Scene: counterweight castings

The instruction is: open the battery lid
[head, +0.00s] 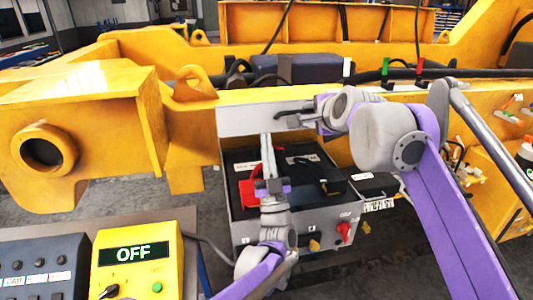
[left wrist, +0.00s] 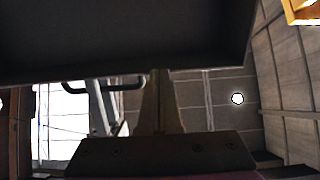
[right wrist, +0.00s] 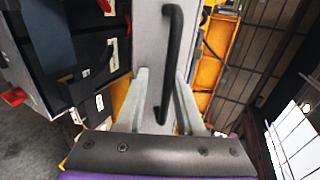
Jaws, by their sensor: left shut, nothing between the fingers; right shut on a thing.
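The grey battery lid (head: 235,121) is raised above the back of the grey battery box (head: 270,230), whose black contents show. Its exact tilt is hard to tell. The lid's black handle (head: 290,107) also shows in the right wrist view (right wrist: 173,40). My right gripper (head: 308,117) is shut on this handle, with a finger on each side of it in the right wrist view. My left gripper (head: 267,143) is shut and empty, pointing up over the open box. Its fingers (left wrist: 160,78) reach the lid's dark underside (left wrist: 120,35); contact cannot be told.
A red cover (head: 248,193) lies inside the box, and a red knob (head: 345,232) is on its front. The yellow casting (head: 80,105) stands left and behind. A yellow control box (head: 135,262) reading OFF is at front left. Dark cables (head: 430,72) run behind the lid.

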